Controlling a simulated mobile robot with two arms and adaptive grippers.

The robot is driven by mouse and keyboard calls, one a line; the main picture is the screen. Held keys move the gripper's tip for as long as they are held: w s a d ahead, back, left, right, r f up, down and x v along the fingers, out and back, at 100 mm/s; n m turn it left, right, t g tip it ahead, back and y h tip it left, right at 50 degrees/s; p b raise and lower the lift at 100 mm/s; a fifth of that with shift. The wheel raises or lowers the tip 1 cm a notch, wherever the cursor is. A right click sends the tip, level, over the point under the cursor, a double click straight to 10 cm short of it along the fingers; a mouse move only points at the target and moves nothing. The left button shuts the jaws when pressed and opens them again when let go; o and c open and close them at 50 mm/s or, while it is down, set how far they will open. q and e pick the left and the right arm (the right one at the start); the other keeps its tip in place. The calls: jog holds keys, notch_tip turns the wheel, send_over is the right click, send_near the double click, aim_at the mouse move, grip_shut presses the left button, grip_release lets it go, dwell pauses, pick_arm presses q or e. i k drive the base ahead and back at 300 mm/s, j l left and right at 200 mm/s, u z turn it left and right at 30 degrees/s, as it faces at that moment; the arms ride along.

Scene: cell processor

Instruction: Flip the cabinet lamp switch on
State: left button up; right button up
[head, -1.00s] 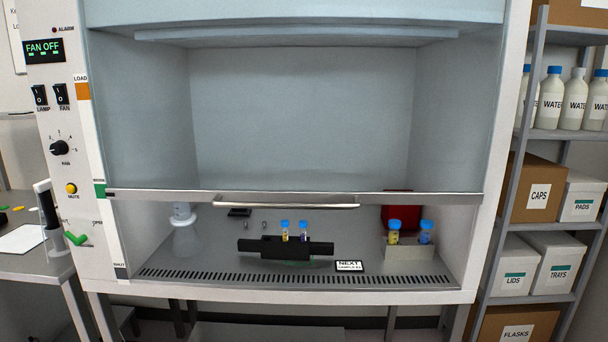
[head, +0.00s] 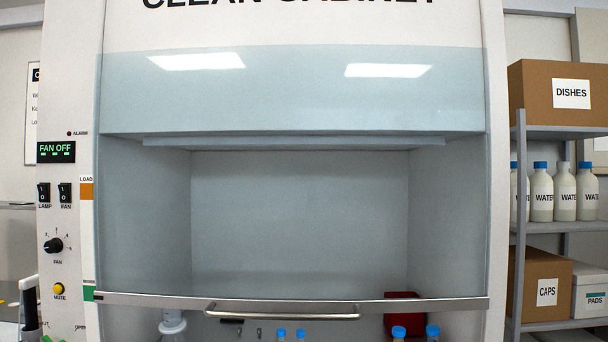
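The lamp switch (head: 44,193) is a black rocker on the white control panel at the left side of the cabinet, with the label LAMP below it. The fan switch (head: 65,193) is a like black rocker just to its right. Which way either rocker is tilted is too small to tell. The display (head: 56,152) above them reads FAN OFF in green. The clean cabinet (head: 300,90) fills the middle of the view, and its inside looks grey and unlit. Neither of my grippers is in view.
The glass sash has a metal bar and handle (head: 282,312) across the cabinet's front. Blue-capped tubes (head: 281,334) show below it. A fan knob (head: 53,245) and yellow mute button (head: 59,290) sit under the switches. Shelves with water bottles (head: 541,192) stand at right.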

aim_at(42, 188)
jog(key=u, duration=1.25)
